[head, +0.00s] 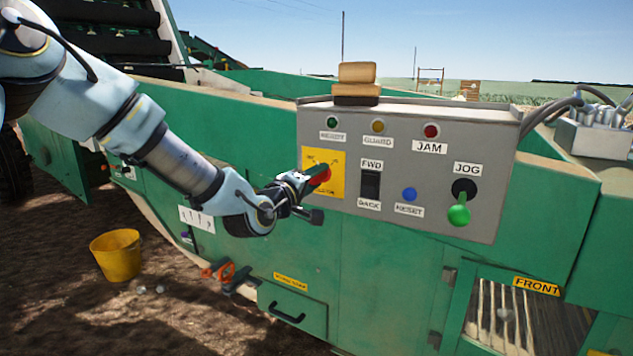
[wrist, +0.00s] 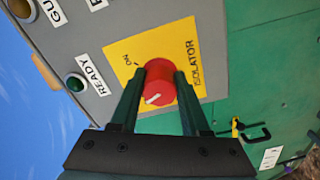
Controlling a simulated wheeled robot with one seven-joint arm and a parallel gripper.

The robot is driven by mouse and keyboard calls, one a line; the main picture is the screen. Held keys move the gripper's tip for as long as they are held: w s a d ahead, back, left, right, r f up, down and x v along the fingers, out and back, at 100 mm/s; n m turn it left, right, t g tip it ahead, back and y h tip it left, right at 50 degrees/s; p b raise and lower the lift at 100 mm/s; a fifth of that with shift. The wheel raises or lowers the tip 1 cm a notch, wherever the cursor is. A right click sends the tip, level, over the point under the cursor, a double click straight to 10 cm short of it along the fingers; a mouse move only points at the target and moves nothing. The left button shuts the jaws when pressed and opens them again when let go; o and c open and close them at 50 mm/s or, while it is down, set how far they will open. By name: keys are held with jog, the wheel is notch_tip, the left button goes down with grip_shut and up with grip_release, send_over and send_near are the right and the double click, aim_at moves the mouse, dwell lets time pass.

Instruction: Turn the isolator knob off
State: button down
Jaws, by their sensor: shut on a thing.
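The isolator knob is a red round dial (wrist: 160,88) with a white mark, on a yellow plate (wrist: 118,52) of the grey control panel. In the wrist view, my gripper (wrist: 157,74) has one finger on each side of the knob and is shut on it. The white mark lies slanted on the knob's face. The ON label shows on the plate near the left finger, and ISOLATOR runs along its right side. In the head view, my gripper (head: 313,175) partly covers the red knob (head: 322,178) and the plate (head: 337,188).
The panel also carries green, amber and red lamps, a black FWD/BACK switch (head: 370,185), a blue RESET button (head: 409,194) and a green JOG lever (head: 459,213). Brown blocks (head: 357,82) sit on its top. A yellow bucket (head: 116,255) stands on the ground at left.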

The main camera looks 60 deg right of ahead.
jog(key=shift+n, duration=2.3)
jog(key=shift+c, duration=1.9)
grip_release()
jog(key=shift+r, duration=0.1)
jog(key=a+b, duration=0.1)
jog(key=a, duration=0.9)
jog(key=shift+a, duration=0.4)
